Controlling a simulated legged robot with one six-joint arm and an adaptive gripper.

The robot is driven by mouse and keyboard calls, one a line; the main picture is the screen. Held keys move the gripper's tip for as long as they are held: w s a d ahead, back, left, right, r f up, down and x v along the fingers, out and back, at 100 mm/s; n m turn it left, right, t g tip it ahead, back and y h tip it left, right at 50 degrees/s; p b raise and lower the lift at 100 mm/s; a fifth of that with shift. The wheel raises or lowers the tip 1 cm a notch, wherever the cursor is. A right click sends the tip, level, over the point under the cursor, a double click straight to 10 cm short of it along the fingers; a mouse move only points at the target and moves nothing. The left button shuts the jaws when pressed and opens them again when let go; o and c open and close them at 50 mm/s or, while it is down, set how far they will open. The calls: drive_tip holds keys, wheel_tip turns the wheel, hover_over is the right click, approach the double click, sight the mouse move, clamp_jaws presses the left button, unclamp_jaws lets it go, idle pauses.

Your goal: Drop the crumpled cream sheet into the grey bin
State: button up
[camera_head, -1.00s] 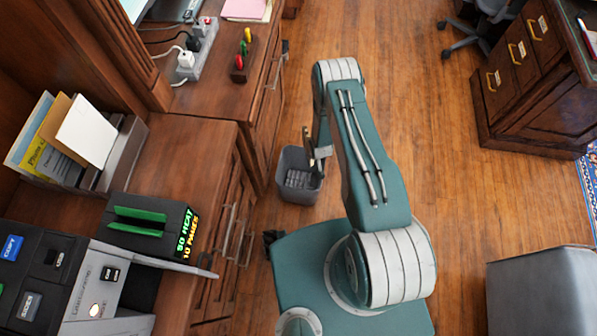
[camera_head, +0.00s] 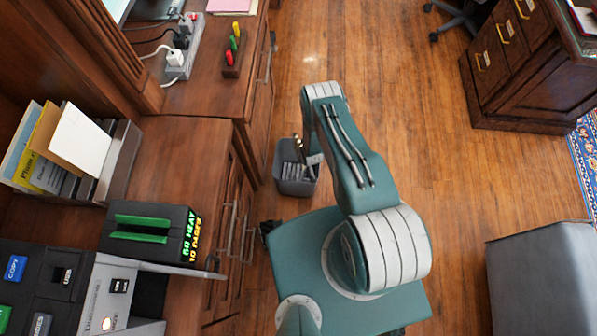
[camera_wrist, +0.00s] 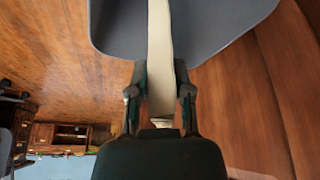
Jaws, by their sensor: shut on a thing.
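The grey bin (camera_head: 297,187) stands on the floor beside the wooden cabinets in the head view. Its grey wall (camera_wrist: 215,25) fills the top of the wrist view. My gripper (camera_wrist: 160,95) is shut on the cream sheet (camera_wrist: 160,60), which shows edge-on as a narrow strip between the fingers and reaches over the bin. In the head view my gripper (camera_head: 300,150) is small and dark at the bin's opening, partly hidden by my arm. The sheet cannot be made out clearly there.
Wooden cabinets with a shredder (camera_head: 150,232), a copier (camera_head: 50,290) and a paper holder (camera_head: 118,160) line the left. A desk (camera_head: 525,70) stands at the upper right, and a grey box-like piece (camera_head: 540,275) at the lower right. The floor (camera_head: 420,150) between is clear.

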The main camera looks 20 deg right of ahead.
drive_tip(key=shift+d, duration=0.15)
drive_tip(key=o, duration=0.8)
drive_tip(key=shift+o, duration=0.2)
drive_tip(key=v, duration=1.2)
